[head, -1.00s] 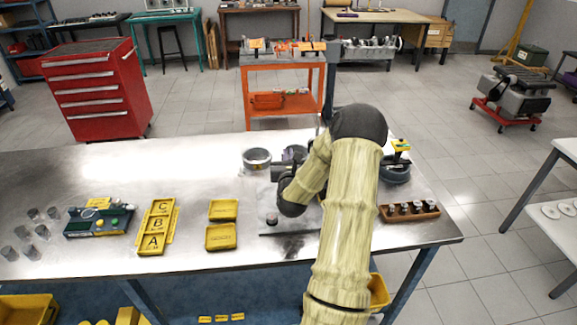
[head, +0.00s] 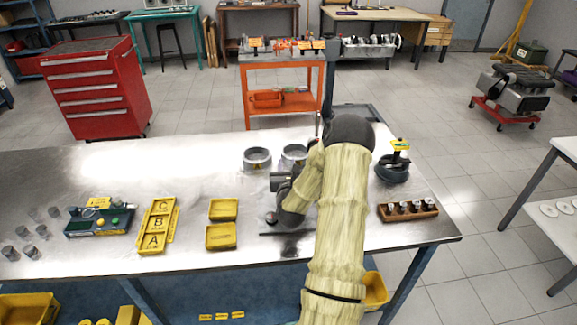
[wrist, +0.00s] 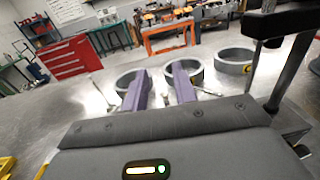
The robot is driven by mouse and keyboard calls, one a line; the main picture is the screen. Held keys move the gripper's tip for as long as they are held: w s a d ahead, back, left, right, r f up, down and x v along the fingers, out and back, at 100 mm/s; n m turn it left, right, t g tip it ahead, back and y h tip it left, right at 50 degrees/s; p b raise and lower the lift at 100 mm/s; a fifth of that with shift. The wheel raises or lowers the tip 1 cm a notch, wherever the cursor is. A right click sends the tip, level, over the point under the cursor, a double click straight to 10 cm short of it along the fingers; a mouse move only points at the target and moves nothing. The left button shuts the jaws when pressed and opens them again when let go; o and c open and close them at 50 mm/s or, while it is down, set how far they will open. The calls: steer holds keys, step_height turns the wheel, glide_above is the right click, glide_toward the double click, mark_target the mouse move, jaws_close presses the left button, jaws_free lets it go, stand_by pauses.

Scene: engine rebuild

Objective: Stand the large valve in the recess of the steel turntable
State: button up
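My gripper (wrist: 159,72) shows in the wrist view with two purple fingers apart and nothing visible between them. In the head view my arm covers the fingers, and the wrist is above the table's middle, in front of the grey rings. I cannot pick out the large valve with certainty; thin pale rods (wrist: 208,92) lie on the table beyond the fingers in the wrist view. A dark round base (head: 393,172) with a yellow-topped piece stands right of my arm; I cannot tell whether it is the steel turntable. Part of the table is hidden behind my arm.
Grey rings (head: 257,160) stand at the table's back. A dark post (wrist: 292,78) rises close by on the wrist view's right. A wooden rack (head: 410,214) with several small parts lies at right. Yellow lettered trays (head: 153,240) and a green-topped board (head: 85,224) are at left.

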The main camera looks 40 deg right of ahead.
steer(key=b+v, duration=0.3)
steer(key=v, duration=0.9)
steer(key=shift+d, duration=0.2)
steer(key=shift+s, duration=0.1)
steer(key=w+a+f+n+g+y, duration=0.15)
steer(key=a+n+y, duration=0.35)
steer(key=a+n, duration=0.55)
steer(key=w+a+n+g+y, duration=0.1)
steer(key=a+n+g+y, duration=0.45)
steer(key=n, duration=0.85)
steer(key=s+a+r+n+g, duration=0.2)
steer(key=s+a+n, duration=0.3)
steer(key=s+n, duration=0.2)
steer(key=s+a+r+n+g, duration=0.2)
steer(key=s+a+n, duration=0.4)
steer(key=n, duration=0.5)
steer(key=shift+s+a+g, duration=0.2)
steer(key=shift+s+g, duration=0.3)
steer(key=shift+s, duration=0.45)
